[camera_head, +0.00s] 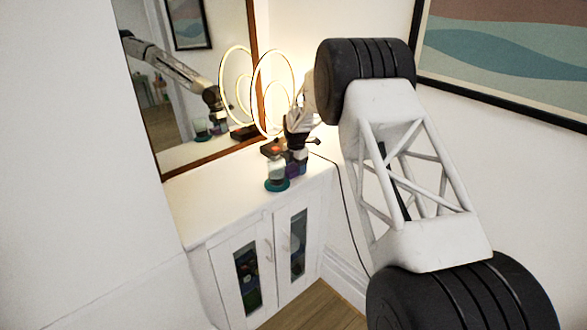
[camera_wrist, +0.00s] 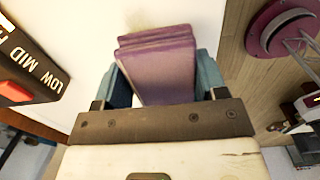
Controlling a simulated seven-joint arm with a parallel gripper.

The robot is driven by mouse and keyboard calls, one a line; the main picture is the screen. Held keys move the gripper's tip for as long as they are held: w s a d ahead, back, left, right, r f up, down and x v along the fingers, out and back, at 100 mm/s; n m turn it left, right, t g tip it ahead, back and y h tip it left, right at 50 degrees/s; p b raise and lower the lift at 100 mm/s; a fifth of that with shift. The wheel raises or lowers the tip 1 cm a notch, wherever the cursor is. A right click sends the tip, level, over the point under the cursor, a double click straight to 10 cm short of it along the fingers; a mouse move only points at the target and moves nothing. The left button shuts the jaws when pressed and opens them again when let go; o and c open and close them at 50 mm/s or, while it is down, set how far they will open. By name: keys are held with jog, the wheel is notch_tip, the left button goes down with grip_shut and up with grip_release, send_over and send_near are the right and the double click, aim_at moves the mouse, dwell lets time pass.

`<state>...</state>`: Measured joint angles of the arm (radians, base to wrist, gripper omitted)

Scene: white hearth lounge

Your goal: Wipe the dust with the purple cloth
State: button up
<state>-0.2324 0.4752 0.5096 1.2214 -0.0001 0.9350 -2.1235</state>
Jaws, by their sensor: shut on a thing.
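The purple cloth (camera_wrist: 157,72) is a folded, flat-sided bundle between the two blue-teal fingers of my gripper (camera_wrist: 162,60) in the wrist view. The fingers are shut on it. A small part of the cloth (camera_head: 296,163) shows in the head view under my gripper (camera_head: 297,157), low over the white cabinet top (camera_head: 215,200). I cannot tell whether the cloth touches the top.
A lit ring lamp (camera_head: 272,92) stands by the mirror (camera_head: 185,75). A black box with a red button and LOW MID lettering (camera_wrist: 35,72) is left of the cloth. A jar on a teal base (camera_head: 277,184) stands close to my gripper. The cabinet top's left part is clear.

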jog(key=shift+w+d, duration=0.85)
jog(key=shift+w+d, duration=0.1)
jog(key=shift+w+d, duration=0.7)
jog(key=shift+w+d+f, duration=0.1)
jog(key=shift+w+d, duration=0.5)
jog(key=shift+f, duration=0.15)
jog(key=shift+s+a+f, duration=0.15)
jog(key=shift+s+a, duration=1.25)
jog(key=shift+s+a, duration=0.1)
